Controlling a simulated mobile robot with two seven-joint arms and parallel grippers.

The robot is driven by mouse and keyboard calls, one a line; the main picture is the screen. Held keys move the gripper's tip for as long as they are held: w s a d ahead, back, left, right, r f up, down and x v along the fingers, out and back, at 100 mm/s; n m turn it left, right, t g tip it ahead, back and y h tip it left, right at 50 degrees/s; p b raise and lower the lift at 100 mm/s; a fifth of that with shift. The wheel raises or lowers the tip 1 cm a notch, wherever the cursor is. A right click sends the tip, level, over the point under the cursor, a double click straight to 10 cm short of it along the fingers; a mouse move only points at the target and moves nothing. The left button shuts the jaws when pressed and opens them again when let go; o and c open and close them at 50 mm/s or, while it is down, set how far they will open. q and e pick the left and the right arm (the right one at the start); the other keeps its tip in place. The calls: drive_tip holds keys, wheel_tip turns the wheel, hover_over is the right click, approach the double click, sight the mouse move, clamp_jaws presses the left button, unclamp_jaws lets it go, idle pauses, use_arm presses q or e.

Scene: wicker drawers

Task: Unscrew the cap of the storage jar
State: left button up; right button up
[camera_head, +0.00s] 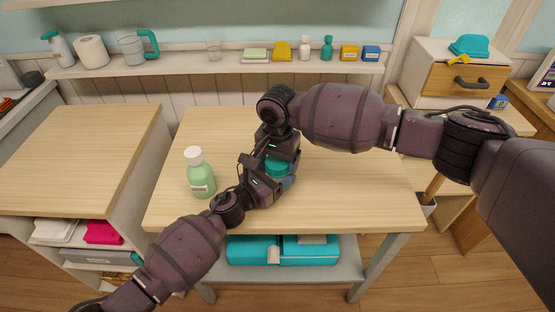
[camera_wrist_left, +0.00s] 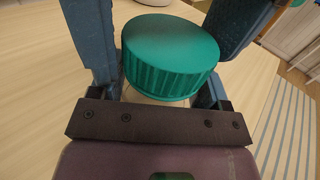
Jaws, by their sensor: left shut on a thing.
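The storage jar (camera_wrist_left: 150,98) stands on the table, mostly hidden by my grippers; a strip of its pale body shows under the cap. Its ribbed teal cap (camera_wrist_left: 170,50) sits on top and also shows in the head view (camera_head: 276,166). My left gripper (camera_head: 280,182) reaches in from the lower left and is shut on the jar, with a finger on each side in the left wrist view. My right gripper (camera_head: 285,155) is close above and behind the cap. Its fingertips are mostly hidden, so its opening and any contact with the cap are unclear.
A green bottle with a white cap (camera_head: 200,175) stands left of the jar on the table (camera_head: 340,205). The table's right side is clear. A back shelf (camera_head: 220,65) holds several small items. A drawer unit (camera_head: 455,80) stands at the right.

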drive_tip(key=shift+o, duration=0.9)
drive_tip(key=shift+r, duration=0.15)
wheel_tip(320, 180, up, 4)
drive_tip(key=shift+f, duration=0.25)
drive_tip(key=shift+r, duration=0.45)
drive_tip(key=shift+c, duration=1.2)
wheel_tip(320, 180, up, 3)
drive_tip(key=shift+f, duration=3.85)
